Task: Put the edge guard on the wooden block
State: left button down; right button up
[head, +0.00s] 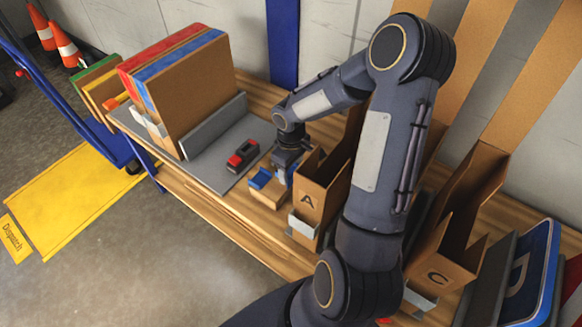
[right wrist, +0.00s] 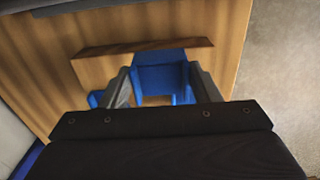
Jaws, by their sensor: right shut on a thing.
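The blue edge guard (right wrist: 160,78) is between the two fingers of my right gripper (right wrist: 160,70), which is shut on it. In the head view the gripper (head: 284,166) points down beside the box marked A. The wooden block (head: 268,194) lies on the bench just below and left of it. In the right wrist view the block (right wrist: 100,66) reaches out on the left of the guard, and the guard overlaps it. I cannot tell whether they touch. Blue also shows on the block's left part in the head view. My left gripper is not in view.
Cardboard box A (head: 322,190) stands close to the gripper's right, with box C (head: 455,240) further right. A red and black object (head: 242,155) lies on the grey tray (head: 200,171). The bench's front edge is near the block.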

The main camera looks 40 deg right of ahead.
aim_at(291, 174)
jog(key=shift+f, duration=0.2)
jog(key=o, duration=1)
jog(key=shift+r, duration=0.1)
jog(key=shift+r+p, duration=0.3)
jog(key=shift+r, duration=0.05)
notch_tip(291, 174, up, 12)
jog(key=shift+r+p, duration=0.2)
jog(key=shift+p, duration=0.75)
